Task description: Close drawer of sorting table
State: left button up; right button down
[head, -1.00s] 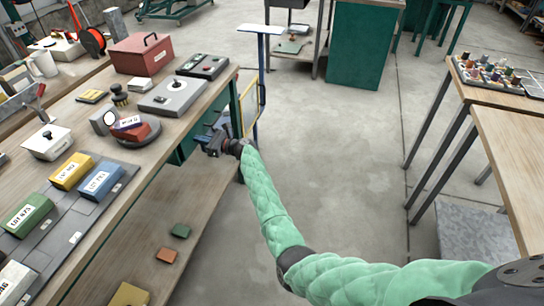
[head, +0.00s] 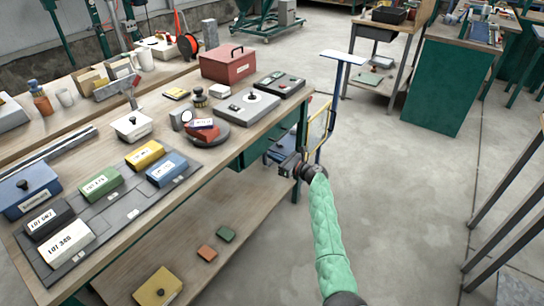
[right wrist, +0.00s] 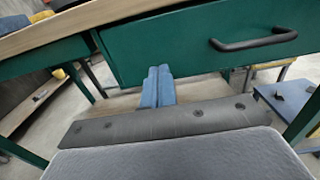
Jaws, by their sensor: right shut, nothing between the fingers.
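The sorting table (head: 62,270) has a wooden top and a green drawer (head: 262,143) under its right-hand edge. In the right wrist view the green drawer front (right wrist: 180,48) fills the upper middle, with a dark bar handle (right wrist: 254,42) to the right. I cannot tell clearly how far the drawer stands out. My right gripper (head: 284,162) is beside the drawer side of the table. Its blue fingers (right wrist: 158,88) are together and empty, pointing at the lower part of the drawer front, left of the handle. Contact cannot be made out. My left gripper is out of view.
The tabletop carries labelled boxes, a red case (head: 228,64) and a grey device (head: 247,104). A lower shelf (head: 195,255) holds small blocks. A yellow-framed stand (head: 320,125) is just beyond my gripper. The floor (head: 410,190) to the right is open.

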pick_arm(q)
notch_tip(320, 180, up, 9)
jog(key=b, duration=0.1)
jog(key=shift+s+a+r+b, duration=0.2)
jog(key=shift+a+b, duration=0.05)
jog(key=shift+b, duration=0.05)
pick_arm(e)
jog(key=v, duration=0.8)
